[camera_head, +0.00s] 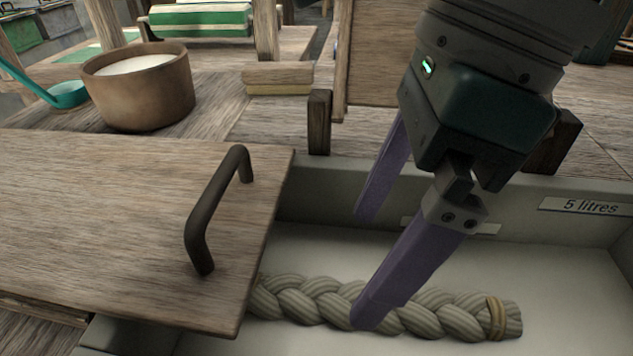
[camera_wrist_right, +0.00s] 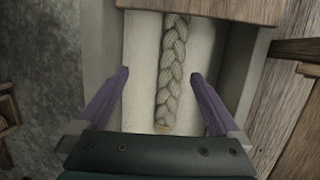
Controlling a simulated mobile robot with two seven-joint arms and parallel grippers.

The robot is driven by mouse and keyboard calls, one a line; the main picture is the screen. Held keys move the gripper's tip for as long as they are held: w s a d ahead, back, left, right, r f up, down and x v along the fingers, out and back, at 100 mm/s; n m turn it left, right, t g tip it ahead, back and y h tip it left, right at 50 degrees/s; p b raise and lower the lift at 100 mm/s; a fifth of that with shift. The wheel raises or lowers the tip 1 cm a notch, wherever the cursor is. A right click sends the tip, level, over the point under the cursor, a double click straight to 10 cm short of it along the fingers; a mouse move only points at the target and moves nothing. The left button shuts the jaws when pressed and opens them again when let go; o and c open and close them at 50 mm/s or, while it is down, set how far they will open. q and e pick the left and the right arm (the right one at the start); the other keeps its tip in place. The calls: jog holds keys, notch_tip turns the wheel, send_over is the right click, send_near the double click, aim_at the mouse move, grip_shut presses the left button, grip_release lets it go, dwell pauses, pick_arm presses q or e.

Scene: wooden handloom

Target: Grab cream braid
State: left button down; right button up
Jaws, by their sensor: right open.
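The cream braid (camera_head: 323,298) lies flat on the floor of a pale box, with a tan band near its right end. Its left end is hidden under a wooden lid. My right gripper (camera_head: 365,268) is open, with purple fingers pointing down into the box over the braid. In the right wrist view the braid (camera_wrist_right: 172,75) runs lengthwise between the two open fingers (camera_wrist_right: 163,82), with space on both sides. Nothing is held. My left gripper is not in view.
The wooden lid (camera_head: 110,215) with a dark handle (camera_head: 215,210) covers the box's left part. The pale box (camera_head: 325,190) has a "5 litres" label (camera_head: 590,207). A brown bowl of white stuff (camera_head: 140,90), a teal ladle (camera_head: 68,94) and wooden blocks (camera_head: 278,78) stand behind.

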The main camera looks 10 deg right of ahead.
jog(key=w+d+f, duration=0.1)
jog(key=w+d+f+h, duration=0.1)
jog(key=shift+d+f+b, duration=0.15)
jog(key=shift+d+b, duration=0.15)
jog(key=shift+h, duration=0.3)
jog(key=f, duration=0.4)
jog(key=shift+s+a+f+b, duration=0.15)
jog(key=shift+s+a+b, duration=0.1)
jog(key=shift+b, duration=0.15)
notch_tip(320, 180, down, 4)
jog(key=shift+s+f+b, duration=0.1)
jog(key=shift+f+b, duration=0.05)
jog(key=shift+b, duration=0.35)
jog(key=shift+a+f, duration=0.15)
jog(key=shift+f, duration=0.3)
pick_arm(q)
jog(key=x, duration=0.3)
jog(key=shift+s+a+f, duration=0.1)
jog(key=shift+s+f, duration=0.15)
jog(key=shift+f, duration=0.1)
pick_arm(e)
jog(key=shift+c, duration=0.2)
grip_shut()
jog(key=shift+r, duration=0.1)
